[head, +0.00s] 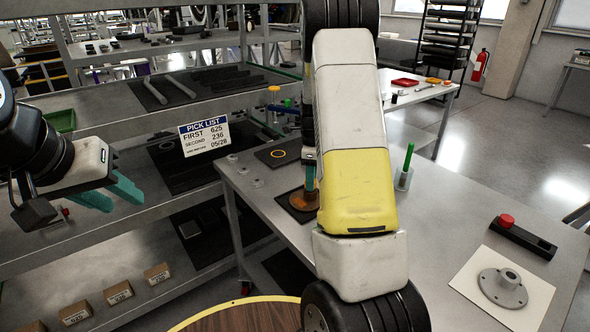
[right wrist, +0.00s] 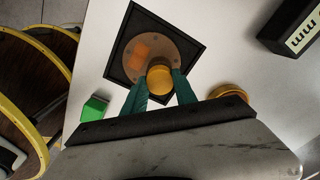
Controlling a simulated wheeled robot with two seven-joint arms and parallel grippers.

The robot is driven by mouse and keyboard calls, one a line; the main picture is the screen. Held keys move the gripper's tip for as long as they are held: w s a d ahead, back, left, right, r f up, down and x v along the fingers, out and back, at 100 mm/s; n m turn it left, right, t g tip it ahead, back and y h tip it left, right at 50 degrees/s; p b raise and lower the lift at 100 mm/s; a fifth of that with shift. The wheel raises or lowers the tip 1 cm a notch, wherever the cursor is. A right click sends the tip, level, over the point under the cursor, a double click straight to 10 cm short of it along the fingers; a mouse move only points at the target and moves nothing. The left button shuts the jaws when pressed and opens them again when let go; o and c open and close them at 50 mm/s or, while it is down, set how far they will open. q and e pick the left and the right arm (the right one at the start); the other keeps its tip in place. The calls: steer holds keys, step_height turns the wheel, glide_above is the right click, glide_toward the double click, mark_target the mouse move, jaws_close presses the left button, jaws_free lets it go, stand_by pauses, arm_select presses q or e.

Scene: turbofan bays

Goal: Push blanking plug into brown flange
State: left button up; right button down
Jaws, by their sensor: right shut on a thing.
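The brown flange (right wrist: 137,62) is a round disc on a black square pad (right wrist: 117,73) in the right wrist view. It also shows in the head view (head: 301,201), partly hidden by my right arm. My right gripper (right wrist: 160,82) is shut on a yellow-orange blanking plug (right wrist: 159,79), which overlaps the flange's near side. I cannot tell whether the plug touches the flange or is above it. An orange patch (right wrist: 140,49) shows on the flange. My left gripper (head: 110,194), with teal fingers apart, is open and empty at the left, away from the flange.
A green block (right wrist: 95,108) and a yellow round part (right wrist: 228,92) lie near the flange. A grey flanged part (head: 503,287) sits on a pale sheet at right. The table between is mostly clear.

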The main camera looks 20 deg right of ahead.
steer(key=shift+f, duration=0.45)
steer(key=c, duration=0.5)
jaws_free()
steer(key=shift+r, duration=3.55)
